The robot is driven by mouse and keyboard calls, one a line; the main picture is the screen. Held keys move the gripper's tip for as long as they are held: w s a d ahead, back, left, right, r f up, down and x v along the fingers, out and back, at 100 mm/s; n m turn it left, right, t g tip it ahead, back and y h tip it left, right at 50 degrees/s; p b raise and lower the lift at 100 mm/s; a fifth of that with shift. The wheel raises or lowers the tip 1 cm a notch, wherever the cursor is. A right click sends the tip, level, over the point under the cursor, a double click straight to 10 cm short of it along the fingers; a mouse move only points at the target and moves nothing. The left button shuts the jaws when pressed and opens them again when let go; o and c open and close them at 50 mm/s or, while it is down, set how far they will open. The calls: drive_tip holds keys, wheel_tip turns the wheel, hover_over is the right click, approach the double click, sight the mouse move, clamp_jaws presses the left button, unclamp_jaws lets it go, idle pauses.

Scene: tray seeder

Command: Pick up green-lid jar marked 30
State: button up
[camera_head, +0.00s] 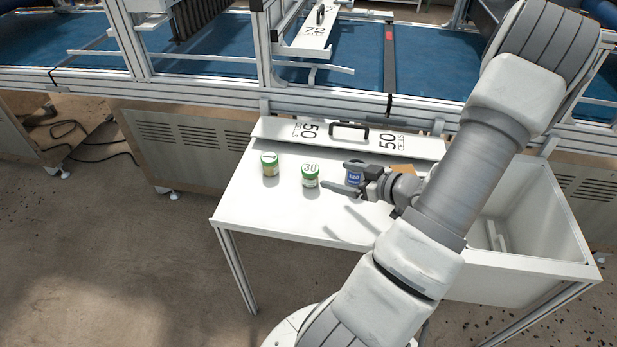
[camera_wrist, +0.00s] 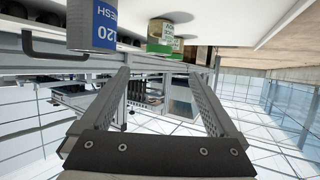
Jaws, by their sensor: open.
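The green-lid jar marked 30 (camera_head: 310,177) stands upright on the white table, between another green-lid jar (camera_head: 269,164) on its left and a blue jar marked 120 (camera_head: 353,168) on its right. My gripper (camera_head: 336,177) is open and empty, its fingers pointing left toward the jar marked 30, with a gap left to it. In the wrist view my open gripper (camera_wrist: 158,72) shows with nothing between its fingers. The blue jar (camera_wrist: 92,24) and a green-lid jar (camera_wrist: 160,32) appear upside down there, with another jar partly hidden behind; the number 30 is not readable.
The white table (camera_head: 265,207) is clear in front of the jars. A white plate marked 50 with a black handle (camera_head: 348,131) lies behind them. A white bin (camera_head: 545,235) is at the right. The seeder frame (camera_head: 200,95) stands beyond the table.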

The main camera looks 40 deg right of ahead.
sight(311, 168)
drive_tip(key=b+x, duration=0.2)
drive_tip(key=x, duration=0.7)
drive_tip(key=shift+w+f+b, duration=0.2)
drive_tip(key=shift+w+b, duration=0.1)
drive_tip(key=shift+b, duration=0.05)
drive_tip(key=b+x, duration=0.2)
drive_tip(key=x, duration=0.3)
drive_tip(key=shift+d+f, duration=0.1)
drive_tip(key=shift+f, duration=0.05)
drive_tip(key=c, duration=1.5)
